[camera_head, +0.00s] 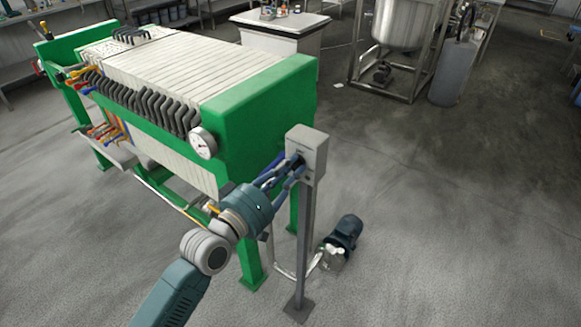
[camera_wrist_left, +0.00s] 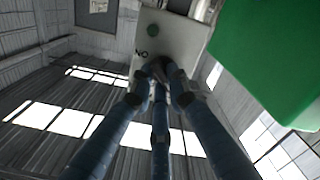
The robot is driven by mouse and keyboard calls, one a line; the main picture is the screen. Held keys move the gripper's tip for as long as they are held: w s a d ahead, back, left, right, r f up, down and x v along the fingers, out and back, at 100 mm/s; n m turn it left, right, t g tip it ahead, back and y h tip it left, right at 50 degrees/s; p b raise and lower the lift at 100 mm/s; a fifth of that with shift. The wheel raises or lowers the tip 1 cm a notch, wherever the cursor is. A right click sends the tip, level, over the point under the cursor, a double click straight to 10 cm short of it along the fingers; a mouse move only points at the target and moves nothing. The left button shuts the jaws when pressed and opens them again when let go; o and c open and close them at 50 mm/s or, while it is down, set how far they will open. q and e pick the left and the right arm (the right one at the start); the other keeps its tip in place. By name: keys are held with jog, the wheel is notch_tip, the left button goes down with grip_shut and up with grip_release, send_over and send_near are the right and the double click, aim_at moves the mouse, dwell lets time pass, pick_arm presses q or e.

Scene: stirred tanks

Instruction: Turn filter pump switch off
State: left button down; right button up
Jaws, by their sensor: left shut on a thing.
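The grey switch box (camera_head: 316,150) stands on a post beside the green filter press. My right gripper is not in view.
The green filter press (camera_head: 255,110) with its pressure gauge (camera_head: 203,143) stands close behind and left of my arm. A pump motor (camera_head: 345,232) sits on the floor right of the post (camera_head: 304,240). The floor farther right is clear. A steel tank (camera_head: 398,22) stands at the back.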

pick_arm(q)
jog(key=m+p, duration=0.1)
jog(key=m, duration=0.4)
jog(key=shift+f+m, duration=0.1)
jog(key=shift+m, duration=0.2)
jog(key=shift+f+m+p, duration=0.15)
jog(key=shift+m+p, duration=0.25)
jog(key=shift+m, duration=1.5)
jog(key=c, duration=1.7)
grip_release()
jog(key=shift+o, duration=0.2)
jog(key=shift+s, duration=0.1)
jog(key=v, duration=1.2)
